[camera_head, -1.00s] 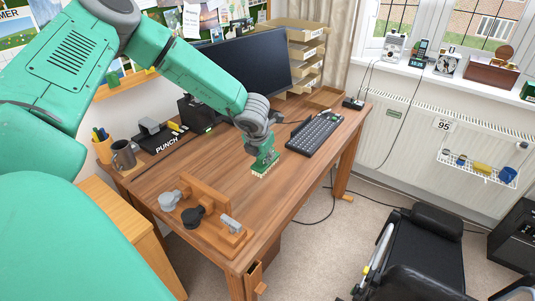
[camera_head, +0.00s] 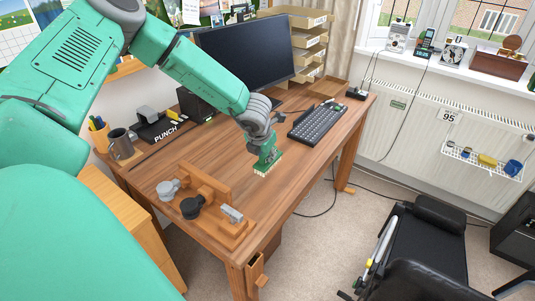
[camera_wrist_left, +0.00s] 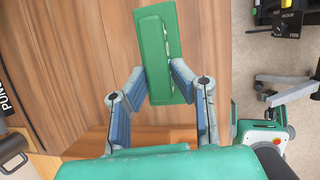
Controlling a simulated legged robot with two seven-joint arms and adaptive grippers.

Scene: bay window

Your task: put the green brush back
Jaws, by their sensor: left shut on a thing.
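The green brush (camera_head: 267,162) is held in my left gripper (camera_head: 262,147), with its pale bristles pointing down over the middle of the wooden desk (camera_head: 200,160). I cannot tell whether the bristles touch the desk top. In the left wrist view the green brush (camera_wrist_left: 158,45) lies between the two fingers of my left gripper (camera_wrist_left: 162,76), which is shut on it. A wooden rack (camera_head: 232,232) stands at the desk's front, left of and nearer than the brush. It bears grey and black round-headed pieces and a small light-grey block. My right gripper is not in view.
A black keyboard (camera_head: 318,124) lies right of the brush, and a monitor (camera_head: 250,50) stands behind. A mug (camera_head: 121,143), a pen pot (camera_head: 98,133) and a hole punch (camera_head: 160,127) are at the left. Bare desk lies between brush and rack. A black chair (camera_head: 425,245) stands right.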

